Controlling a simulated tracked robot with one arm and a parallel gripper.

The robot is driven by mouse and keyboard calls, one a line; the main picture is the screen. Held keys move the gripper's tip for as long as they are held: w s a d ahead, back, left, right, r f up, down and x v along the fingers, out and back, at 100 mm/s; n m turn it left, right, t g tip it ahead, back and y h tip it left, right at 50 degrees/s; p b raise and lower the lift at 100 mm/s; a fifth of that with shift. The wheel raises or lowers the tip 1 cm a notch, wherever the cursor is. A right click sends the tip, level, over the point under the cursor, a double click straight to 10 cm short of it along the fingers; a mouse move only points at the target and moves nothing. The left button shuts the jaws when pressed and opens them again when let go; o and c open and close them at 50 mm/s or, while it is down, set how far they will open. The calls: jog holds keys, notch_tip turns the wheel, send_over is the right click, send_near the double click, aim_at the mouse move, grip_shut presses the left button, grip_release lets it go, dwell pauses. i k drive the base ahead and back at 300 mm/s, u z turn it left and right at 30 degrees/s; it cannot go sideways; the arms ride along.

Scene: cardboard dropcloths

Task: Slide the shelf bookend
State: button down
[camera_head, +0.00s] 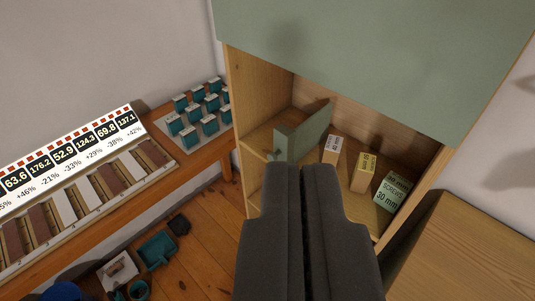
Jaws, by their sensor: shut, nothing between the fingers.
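The bookend (306,135) is a grey-green upright panel standing on the wooden shelf (258,137) of an open cabinet, at the left part of the opening. A small rounded grey-green piece shows at its lower front edge. My gripper (299,169) is dark grey and shut, with nothing held. Its tips reach up to the shelf front, just below and right of the bookend's front edge in the picture. They cover part of the shelf. I cannot tell whether they touch the bookend.
Right of the bookend stand a small white box (333,149), a yellow-labelled box (364,172) and a pale green screws box (391,191). A green cabinet front (380,60) hangs above. A wooden bench with teal items (199,111) is left; a wooden surface (470,250) is right.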

aim_at(290, 145)
jog(key=z, duration=1.6)
jog(key=k, duration=0.95)
jog(key=u, duration=0.9)
jog(key=i, duration=1)
